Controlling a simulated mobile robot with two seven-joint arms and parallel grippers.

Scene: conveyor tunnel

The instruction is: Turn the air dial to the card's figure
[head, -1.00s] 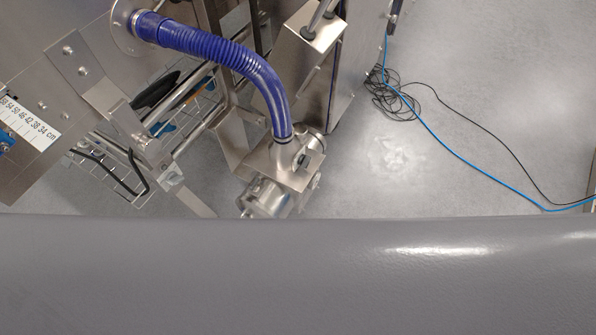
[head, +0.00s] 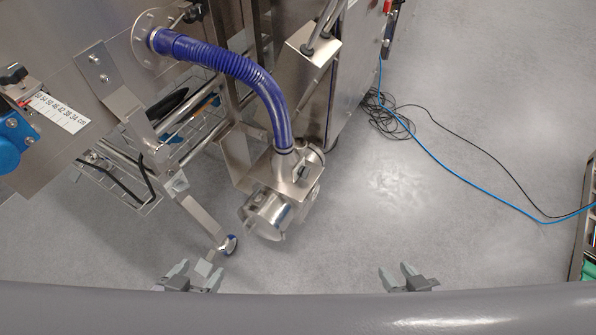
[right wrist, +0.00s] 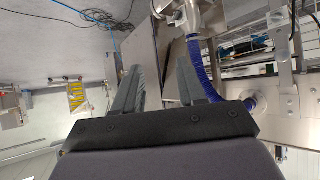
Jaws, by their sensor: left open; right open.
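Neither an air dial nor a card with a figure can be made out in these views. My left gripper (head: 189,276) is open and empty at the bottom of the head view, over bare floor. My right gripper (head: 407,278) is open and empty further right at the same height. Its two grey fingers (right wrist: 160,88) also show in the right wrist view, apart with nothing between them. Both grippers are clear of the machine.
A steel machine (head: 110,60) with a ribbed blue hose (head: 235,65) and a metal blower (head: 270,212) stands at the upper left. A centimetre scale (head: 58,112) is on it. Black and blue cables (head: 392,122) lie on the floor. A rack (head: 588,225) stands at the right edge.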

